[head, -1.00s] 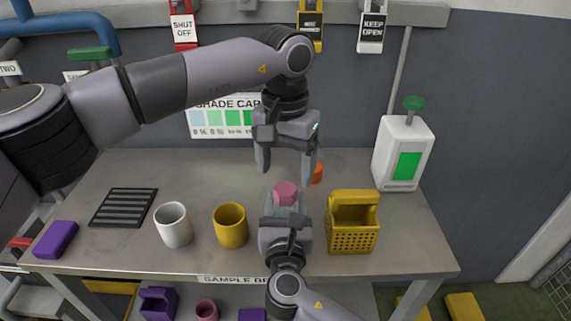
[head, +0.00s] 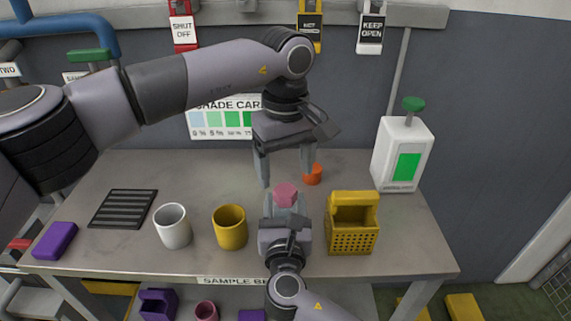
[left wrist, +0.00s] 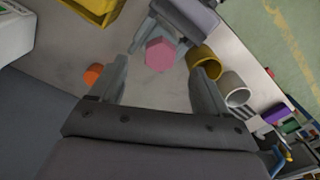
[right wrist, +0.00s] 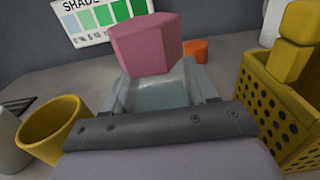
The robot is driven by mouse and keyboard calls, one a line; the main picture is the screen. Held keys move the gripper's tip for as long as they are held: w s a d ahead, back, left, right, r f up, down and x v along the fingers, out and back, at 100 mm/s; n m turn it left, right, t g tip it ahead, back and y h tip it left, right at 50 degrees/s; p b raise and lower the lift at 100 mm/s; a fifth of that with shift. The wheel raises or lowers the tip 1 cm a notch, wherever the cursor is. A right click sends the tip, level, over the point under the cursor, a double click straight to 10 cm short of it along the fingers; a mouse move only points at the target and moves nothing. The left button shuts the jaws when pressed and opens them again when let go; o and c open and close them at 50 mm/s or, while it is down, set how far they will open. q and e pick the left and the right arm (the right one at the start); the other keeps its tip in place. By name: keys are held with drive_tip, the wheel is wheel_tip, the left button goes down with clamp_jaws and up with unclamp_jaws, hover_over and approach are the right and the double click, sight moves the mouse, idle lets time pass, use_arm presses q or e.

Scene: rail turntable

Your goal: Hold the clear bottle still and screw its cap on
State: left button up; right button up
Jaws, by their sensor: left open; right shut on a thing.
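The pink, many-sided cap (head: 286,194) sits on top of the clear bottle, upright at the right gripper; it also shows in the right wrist view (right wrist: 147,45). The clear bottle (right wrist: 160,95) is mostly hidden between the fingers of my right gripper (head: 286,211), which is shut on it. My left gripper (head: 286,178) points down above the cap, open, with its fingers apart on either side. In the left wrist view the cap (left wrist: 161,55) lies between the open fingers and touches neither that I can see. Whether the cap is threaded on cannot be told.
An orange cylinder (head: 312,174) stands just behind the cap. A yellow basket (head: 352,238) is close on the right, a yellow mug (head: 230,228) and white mug (head: 173,227) on the left. A white dispenser (head: 401,155) stands at the back right.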

sight(285, 190)
use_arm(q)
drive_tip(key=shift+n, duration=0.4)
drive_tip(key=shift+f, duration=0.1)
drive_tip(key=shift+f, duration=1.9)
drive_tip(key=c, duration=1.3)
drive_tip(key=m, duration=0.6)
drive_tip(key=shift+c, duration=0.2)
